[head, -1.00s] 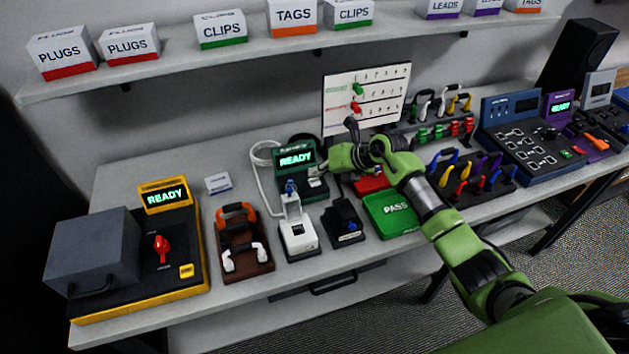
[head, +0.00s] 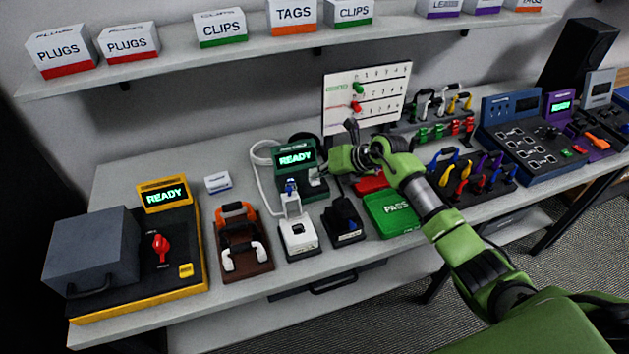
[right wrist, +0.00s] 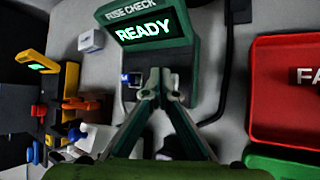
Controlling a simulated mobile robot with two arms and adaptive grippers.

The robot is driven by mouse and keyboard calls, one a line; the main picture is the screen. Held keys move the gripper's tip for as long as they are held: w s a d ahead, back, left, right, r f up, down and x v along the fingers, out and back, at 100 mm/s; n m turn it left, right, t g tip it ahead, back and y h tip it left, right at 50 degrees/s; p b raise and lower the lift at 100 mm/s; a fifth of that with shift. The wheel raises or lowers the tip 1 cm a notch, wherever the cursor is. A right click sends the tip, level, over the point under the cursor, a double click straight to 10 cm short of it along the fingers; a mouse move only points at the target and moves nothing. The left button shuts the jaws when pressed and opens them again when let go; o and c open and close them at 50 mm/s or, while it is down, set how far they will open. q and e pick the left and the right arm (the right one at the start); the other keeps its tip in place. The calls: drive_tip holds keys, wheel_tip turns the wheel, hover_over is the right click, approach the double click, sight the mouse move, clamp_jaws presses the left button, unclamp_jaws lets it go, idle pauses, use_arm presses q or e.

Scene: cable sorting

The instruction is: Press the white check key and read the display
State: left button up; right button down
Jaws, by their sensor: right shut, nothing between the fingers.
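The green fuse check unit (head: 296,158) stands at the back middle of the table. Its display reads READY in the head view and also in the right wrist view (right wrist: 144,30). The white check key (head: 315,181) shows in part on the unit's front right. My right gripper (head: 321,170) is shut and empty, with its fingertips at the key. In the right wrist view the closed fingertips (right wrist: 160,76) lie over the unit's lower face and hide the key, so contact cannot be told. A blue plug (head: 291,186) stands at the unit's left. My left gripper is out of view.
A white station (head: 298,236) and a black holder (head: 344,221) stand in front of the unit. A green PASS tray (head: 391,213) and a red tray (head: 370,184) lie to the right. A yellow-edged station (head: 140,300) stands at the left.

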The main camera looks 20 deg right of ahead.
sight(317, 181)
drive_tip(key=shift+f+b, duration=0.3)
drive_tip(key=shift+f, duration=0.15)
idle(0.6)
idle(0.4)
drive_tip(key=shift+r+p, duration=0.75)
drive_tip(key=shift+r, duration=0.05)
wheel_tip(317, 181, up, 5)
drive_tip(key=p, duration=0.4)
drive_tip(key=shift+r, duration=0.1)
drive_tip(key=shift+a, duration=0.1)
idle(0.4)
